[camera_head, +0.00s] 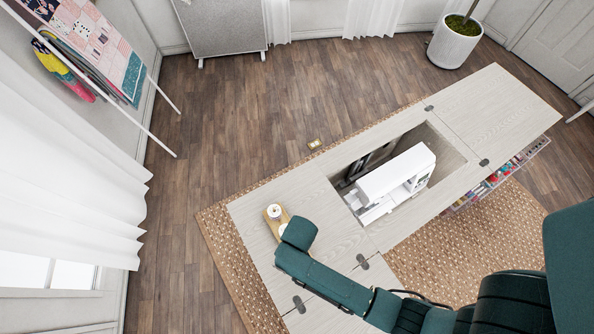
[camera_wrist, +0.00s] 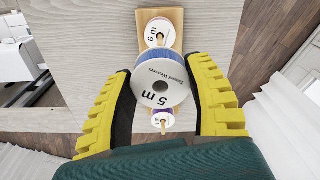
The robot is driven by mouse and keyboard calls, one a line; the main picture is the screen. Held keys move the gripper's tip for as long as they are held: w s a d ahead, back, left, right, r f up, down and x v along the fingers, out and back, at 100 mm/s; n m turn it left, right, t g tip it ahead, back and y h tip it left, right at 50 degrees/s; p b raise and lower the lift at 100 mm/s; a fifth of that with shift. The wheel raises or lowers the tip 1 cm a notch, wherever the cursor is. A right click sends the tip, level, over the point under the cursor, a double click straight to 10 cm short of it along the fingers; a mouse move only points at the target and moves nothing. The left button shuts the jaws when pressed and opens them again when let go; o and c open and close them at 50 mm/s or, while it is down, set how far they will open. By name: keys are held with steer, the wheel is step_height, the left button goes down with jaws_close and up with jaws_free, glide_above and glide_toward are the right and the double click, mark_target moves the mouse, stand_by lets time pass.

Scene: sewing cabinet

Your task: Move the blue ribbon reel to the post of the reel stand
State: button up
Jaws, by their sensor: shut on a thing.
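The blue ribbon reel (camera_wrist: 160,86) has a white face marked "5 m" and a blue rim. My gripper (camera_wrist: 161,70) has its yellow fingers shut on it from both sides. The wooden reel stand (camera_wrist: 176,17) lies behind the reel in the wrist view; the reel hides its middle, so I cannot tell whether it is on a post. A white-faced "6 m" reel (camera_wrist: 158,32) sits at the stand's far end. A purple reel (camera_wrist: 162,121) with a wooden post through it shows at the near end. The stand also shows in the head view (camera_head: 270,226), partly under my wrist.
The stand is on the pale cabinet top (camera_head: 345,240). A white sewing machine (camera_head: 395,175) sits in the cabinet opening to the right. A rack of colourful items (camera_head: 500,172) hangs along the cabinet's side. White curtains (camera_head: 65,150) are at left.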

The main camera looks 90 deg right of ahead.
step_height(320, 180, down, 4)
steer(key=b, duration=0.4)
steer(key=shift+f, duration=0.2)
steer(key=shift+r+p, duration=0.55)
steer(key=shift+p, duration=0.05)
steer(key=shift+f+b, duration=0.3)
steer(key=shift+f, duration=0.45)
steer(key=shift+f, duration=0.3)
steer(key=shift+f+b, duration=0.3)
steer(key=shift+f, duration=0.05)
steer(key=shift+f, duration=0.35)
steer(key=shift+f+b, duration=0.3)
steer(key=shift+f, duration=0.05)
steer(key=shift+f, duration=0.2)
